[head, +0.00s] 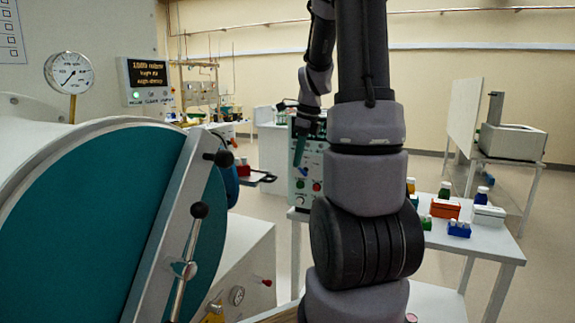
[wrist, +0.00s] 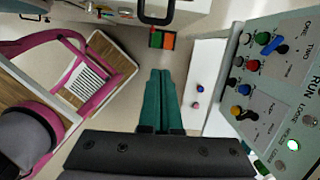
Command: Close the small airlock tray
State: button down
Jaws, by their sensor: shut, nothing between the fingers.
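The small airlock tray (head: 262,179) shows in the head view as a dark, thin piece sticking out to the right beyond the big teal door, so it looks open. In the wrist view a black U-shaped handle (wrist: 170,18) at the top edge appears to belong to it; most of the tray is out of that frame. My gripper (head: 299,158) has teal fingers, pointing down, right of the tray and apart from it. In the wrist view my gripper (wrist: 160,75) is shut and empty, its fingertips short of the handle.
The large teal round door (head: 95,225) with a lever handle (head: 185,270) fills the left. A control box with knobs (wrist: 280,85) stands close on the right of my fingers. A white table (head: 470,240) carries small bottles and boxes. Red and green blocks (wrist: 163,40) lie beyond my fingertips.

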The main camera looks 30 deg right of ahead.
jog(key=x, duration=0.9)
jog(key=shift+w+a+r, duration=1.05)
jog(key=shift+w+r, duration=0.25)
jog(key=w+a, duration=0.4)
jog(key=w, duration=0.2)
jog(key=w+a, duration=0.9)
jog(key=w, duration=0.2)
jog(key=shift+w+a, duration=0.3)
jog(key=shift+a, duration=0.1)
